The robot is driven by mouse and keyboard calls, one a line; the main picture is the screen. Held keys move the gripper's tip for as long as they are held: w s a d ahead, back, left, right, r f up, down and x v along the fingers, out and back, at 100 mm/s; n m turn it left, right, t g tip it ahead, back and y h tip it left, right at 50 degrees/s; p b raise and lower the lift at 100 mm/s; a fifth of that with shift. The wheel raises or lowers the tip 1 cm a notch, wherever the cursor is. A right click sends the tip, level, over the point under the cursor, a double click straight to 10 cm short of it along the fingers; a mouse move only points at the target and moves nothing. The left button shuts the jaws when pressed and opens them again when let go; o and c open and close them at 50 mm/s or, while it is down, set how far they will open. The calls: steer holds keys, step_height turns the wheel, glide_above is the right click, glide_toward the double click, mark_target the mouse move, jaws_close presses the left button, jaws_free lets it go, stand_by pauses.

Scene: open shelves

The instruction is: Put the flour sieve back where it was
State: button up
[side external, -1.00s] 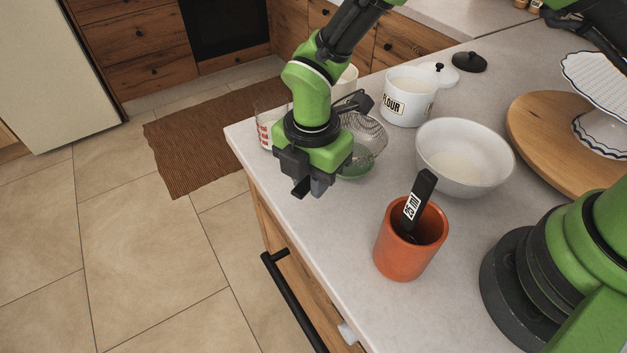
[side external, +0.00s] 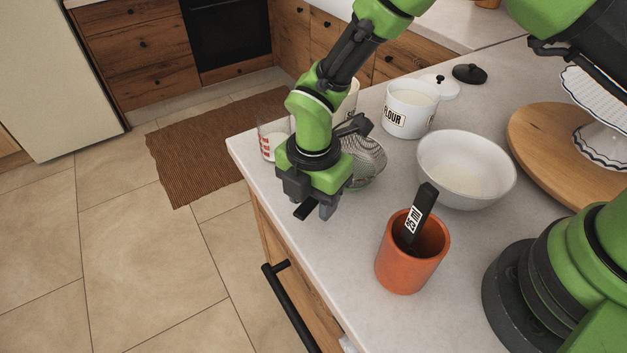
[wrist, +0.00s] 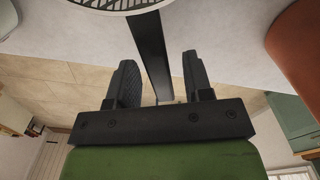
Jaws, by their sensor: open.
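The flour sieve is a wire-mesh bowl (side external: 369,158) at the counter's left side, partly hidden behind my gripper (side external: 318,205). In the wrist view the mesh rim (wrist: 125,5) shows at the top edge. Its dark flat handle (wrist: 150,45) runs down between my two fingers (wrist: 158,78). My gripper is open around the handle, with visible space beside the right finger. Some green shows at the mesh, but what lies beneath it is mostly hidden.
A measuring jug (side external: 270,143) stands behind my gripper at the counter edge. The white flour canister (side external: 408,110) and white bowl (side external: 466,170) stand to the right. A terracotta pot (side external: 408,265) holds a dark measuring spoon (side external: 420,212) at the front. A wooden board (side external: 545,140) lies far right.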

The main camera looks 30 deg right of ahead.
step_height(320, 180, up, 12)
stand_by(0.4)
steer(key=s+d+r+m+t+y, duration=0.2)
steer(key=s+d+r+m, duration=0.1)
steer(key=d+r+m, duration=0.65)
steer(key=s+d+r+m+t, duration=0.2)
steer(key=s+d+r+m, duration=0.1)
steer(key=s+m, duration=0.3)
steer(key=s+d+r+m+t, duration=0.3)
steer(key=s+m, duration=0.4)
steer(key=m, duration=0.4)
steer(key=shift+d+r, duration=0.3)
steer(key=shift+r, duration=0.05)
